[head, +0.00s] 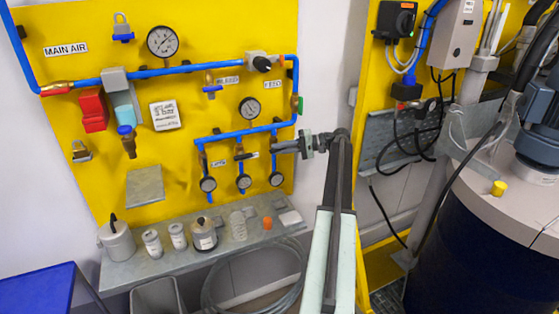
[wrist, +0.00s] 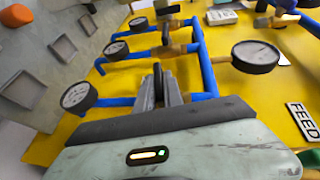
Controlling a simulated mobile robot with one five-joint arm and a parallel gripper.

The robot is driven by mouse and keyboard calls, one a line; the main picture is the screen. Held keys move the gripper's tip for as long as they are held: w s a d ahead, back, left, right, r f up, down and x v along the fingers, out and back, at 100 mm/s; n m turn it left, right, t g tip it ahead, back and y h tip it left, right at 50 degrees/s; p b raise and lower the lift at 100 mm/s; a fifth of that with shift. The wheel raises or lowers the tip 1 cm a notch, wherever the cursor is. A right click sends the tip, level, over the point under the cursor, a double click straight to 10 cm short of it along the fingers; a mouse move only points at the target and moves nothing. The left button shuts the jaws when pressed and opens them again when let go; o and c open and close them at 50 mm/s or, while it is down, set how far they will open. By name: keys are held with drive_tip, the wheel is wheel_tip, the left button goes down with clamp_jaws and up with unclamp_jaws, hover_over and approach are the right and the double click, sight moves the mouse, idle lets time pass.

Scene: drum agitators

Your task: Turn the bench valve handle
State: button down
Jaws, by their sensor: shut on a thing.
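My gripper (head: 280,147) reaches from the right to the lower blue pipes on the yellow panel in the head view. In the wrist view my gripper (wrist: 160,97) is shut on a dark, slim valve handle (wrist: 157,76) at the rightmost lower branch pipe. The handle stands between the grey fingers, which hide its lower part and the valve body. In the head view my gripper covers this handle. A small round gauge (head: 276,180) hangs below it; the wrist view also shows a gauge (wrist: 78,96) at this pipe's end.
A larger gauge (head: 249,108) sits above, near the FEED label (wrist: 302,118). Neighbouring branches carry a similar dark handle (head: 239,150) and gauges. A grey shelf (head: 215,262) with bottles and cups is below. A dark drum (head: 455,250) stands at right.

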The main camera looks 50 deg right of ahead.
drive_tip(key=shift+f+m+t+y+b, duration=0.3)
drive_tip(key=shift+t+y+b, duration=0.3)
drive_tip(key=shift+b, duration=0.8)
drive_tip(key=shift+r, duration=0.2)
drive_tip(key=c, duration=1.5)
unclamp_jaws()
drive_tip(key=shift+o, duration=0.2)
drive_tip(key=v, duration=0.7)
drive_tip(key=shift+s+d+b, duration=0.25)
drive_tip(key=shift+d+b, duration=0.05)
drive_tip(key=shift+f, duration=0.1)
